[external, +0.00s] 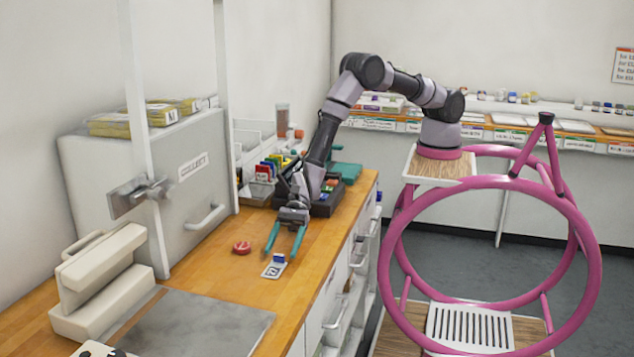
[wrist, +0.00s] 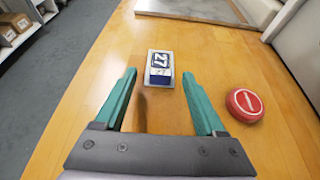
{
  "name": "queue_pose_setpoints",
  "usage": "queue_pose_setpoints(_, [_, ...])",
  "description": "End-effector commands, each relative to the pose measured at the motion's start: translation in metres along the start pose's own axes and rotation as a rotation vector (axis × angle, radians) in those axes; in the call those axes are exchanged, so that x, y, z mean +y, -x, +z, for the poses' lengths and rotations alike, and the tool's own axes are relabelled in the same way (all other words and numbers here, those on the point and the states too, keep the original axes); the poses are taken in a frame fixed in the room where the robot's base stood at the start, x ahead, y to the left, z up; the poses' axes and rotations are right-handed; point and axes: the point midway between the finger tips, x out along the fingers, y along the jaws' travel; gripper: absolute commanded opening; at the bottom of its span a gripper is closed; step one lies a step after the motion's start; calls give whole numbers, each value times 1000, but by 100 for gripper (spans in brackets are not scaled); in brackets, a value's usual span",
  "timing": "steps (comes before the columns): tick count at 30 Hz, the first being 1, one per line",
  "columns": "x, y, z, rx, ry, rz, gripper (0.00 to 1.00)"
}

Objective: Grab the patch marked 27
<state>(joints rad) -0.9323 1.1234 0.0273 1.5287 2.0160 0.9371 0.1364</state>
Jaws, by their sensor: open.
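The patch marked 27 (wrist: 160,62) lies flat on the wooden counter, with a light border, a dark blue block on it and the number near its far end. In the external view the patch (external: 272,271) lies just in front of my gripper. My gripper (external: 284,254) is low over the counter, with its teal fingers apart. In the wrist view my gripper (wrist: 160,75) is open and empty, and the patch sits ahead between the fingertip lines, not touching either finger.
A red round piece with a white bar (wrist: 245,104) lies right of the right finger; it also shows in the external view (external: 241,248). A grey mat (external: 195,322) covers the near counter. A grey cabinet (external: 190,230) stands at left. Bare wood surrounds the patch.

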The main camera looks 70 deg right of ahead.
Motion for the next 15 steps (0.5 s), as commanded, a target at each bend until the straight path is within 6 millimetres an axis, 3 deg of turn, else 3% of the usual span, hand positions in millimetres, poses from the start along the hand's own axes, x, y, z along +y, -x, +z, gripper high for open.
queue_pose_setpoints(4, [0, -17, 0, -1, 1, 0, 72])
queue_pose_setpoints(12, [-1, -20, 0, 0, 0, -1, 72])
queue_pose_setpoints(15, [-1, -19, 0, 0, 0, -1, 34])
